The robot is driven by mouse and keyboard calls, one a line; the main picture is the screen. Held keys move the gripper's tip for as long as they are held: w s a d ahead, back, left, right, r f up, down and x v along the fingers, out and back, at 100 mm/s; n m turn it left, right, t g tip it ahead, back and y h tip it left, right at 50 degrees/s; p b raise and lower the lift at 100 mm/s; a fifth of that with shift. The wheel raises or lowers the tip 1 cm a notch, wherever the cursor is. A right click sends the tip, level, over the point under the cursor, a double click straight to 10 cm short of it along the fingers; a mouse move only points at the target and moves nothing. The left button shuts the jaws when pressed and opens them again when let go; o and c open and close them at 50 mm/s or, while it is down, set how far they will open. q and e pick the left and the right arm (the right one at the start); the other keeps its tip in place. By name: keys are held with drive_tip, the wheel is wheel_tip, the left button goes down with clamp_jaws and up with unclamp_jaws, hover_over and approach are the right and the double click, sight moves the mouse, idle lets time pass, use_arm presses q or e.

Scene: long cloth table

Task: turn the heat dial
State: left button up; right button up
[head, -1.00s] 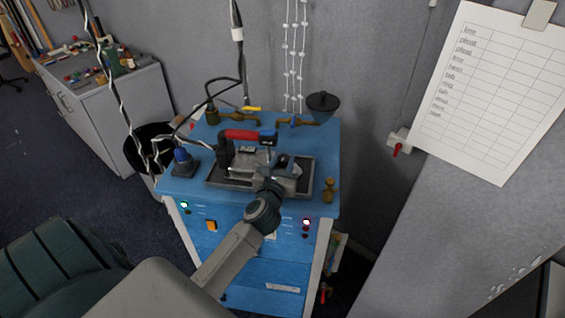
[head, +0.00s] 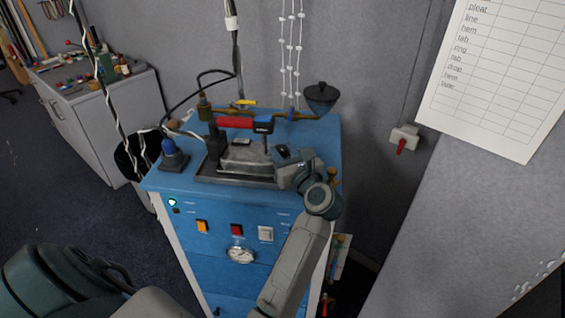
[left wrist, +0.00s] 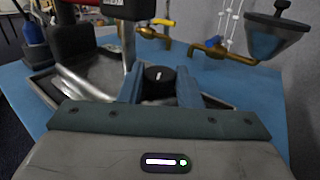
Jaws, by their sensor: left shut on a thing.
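The heat dial is a small black round knob with a white mark (left wrist: 160,74), seen in the left wrist view on the pressing iron. My left gripper (left wrist: 160,88) has its two blue fingers closed on either side of it. In the head view my left gripper (head: 284,164) reaches the right end of the grey iron (head: 243,156), which has a red handle (head: 235,122) and sits in a dark tray (head: 204,176). The gripper hides most of the dial there. My right gripper does not show.
The iron stands on a blue cabinet (head: 160,185) with switches and a round gauge (head: 240,254). Brass pipes, a dark funnel cup (head: 320,97) and a blue-topped object (head: 173,154) stand around the tray. Cables hang behind. A red wall switch (head: 403,141) is at right.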

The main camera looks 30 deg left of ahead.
use_arm(q)
drive_tip(key=shift+n+g+y+b, duration=0.3)
drive_tip(key=shift+n+g+b, duration=0.15)
drive_tip(key=shift+g, duration=0.15)
drive_tip(key=o, duration=0.7)
drive_tip(key=shift+d, duration=0.1)
